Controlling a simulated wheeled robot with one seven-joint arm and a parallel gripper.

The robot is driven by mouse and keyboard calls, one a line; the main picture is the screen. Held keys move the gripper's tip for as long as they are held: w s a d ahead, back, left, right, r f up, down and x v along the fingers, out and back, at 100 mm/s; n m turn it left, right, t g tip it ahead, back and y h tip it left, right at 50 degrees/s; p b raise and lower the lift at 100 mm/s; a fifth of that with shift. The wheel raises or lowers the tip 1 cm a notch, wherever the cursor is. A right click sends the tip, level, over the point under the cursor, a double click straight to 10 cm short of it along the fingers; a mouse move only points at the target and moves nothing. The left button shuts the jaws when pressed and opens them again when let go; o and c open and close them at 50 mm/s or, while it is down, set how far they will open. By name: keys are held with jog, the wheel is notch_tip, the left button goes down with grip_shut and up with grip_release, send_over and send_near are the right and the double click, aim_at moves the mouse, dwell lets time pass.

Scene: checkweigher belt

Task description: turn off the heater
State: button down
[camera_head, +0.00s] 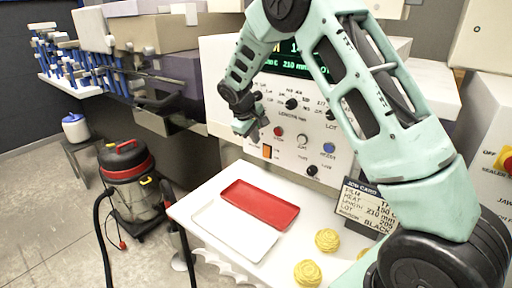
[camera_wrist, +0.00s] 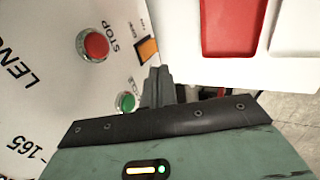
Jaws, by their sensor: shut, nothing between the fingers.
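The white control panel (camera_head: 232,75) carries an orange rocker switch (camera_head: 267,151) at its lower left. The switch also shows in the wrist view (camera_wrist: 148,48), its small label too blurred to read. My gripper (camera_head: 243,130) is shut and empty in front of the panel's left part, left of and above the switch in the head view. In the wrist view the closed fingertips (camera_wrist: 158,72) appear just below the switch; I cannot tell whether they touch it. A red STOP button (camera_wrist: 95,44) and a green button (camera_wrist: 125,102) are close by.
Black knobs (camera_head: 292,103) and a blue button (camera_head: 328,148) are on the panel. Below it, a white table holds a red tray (camera_head: 260,204), a white tray (camera_head: 234,230), yellow balls (camera_head: 327,240) and a job card (camera_head: 362,207). A vacuum (camera_head: 128,180) stands on the floor.

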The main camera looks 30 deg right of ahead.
notch_tip(320, 180, up, 6)
jog(key=a+b, duration=0.1)
jog(key=shift+s+a+r, duration=0.15)
jog(key=shift+s, duration=0.05)
dwell(0.5)
jog(key=s+a+f+n+y+b, duration=0.1)
jog(key=s+a+y, duration=0.1)
jog(key=s+a, duration=0.8)
jog(key=s+a+f+n+y+b, duration=0.1)
jog(key=s+a+f+y+b, duration=0.1)
jog(key=s+a, duration=0.9)
jog(key=s+a+f+n, duration=0.1)
jog(key=s+a, duration=0.2)
jog(key=s, duration=0.6)
jog(key=s+a+f+g+y+b, duration=0.1)
jog(key=s+a+f, duration=0.1)
jog(key=s, duration=0.7)
jog(key=shift+s+a+f+n+g, duration=0.2)
jog(key=shift+a+f+n+g, duration=0.15)
jog(key=shift+a, duration=0.3)
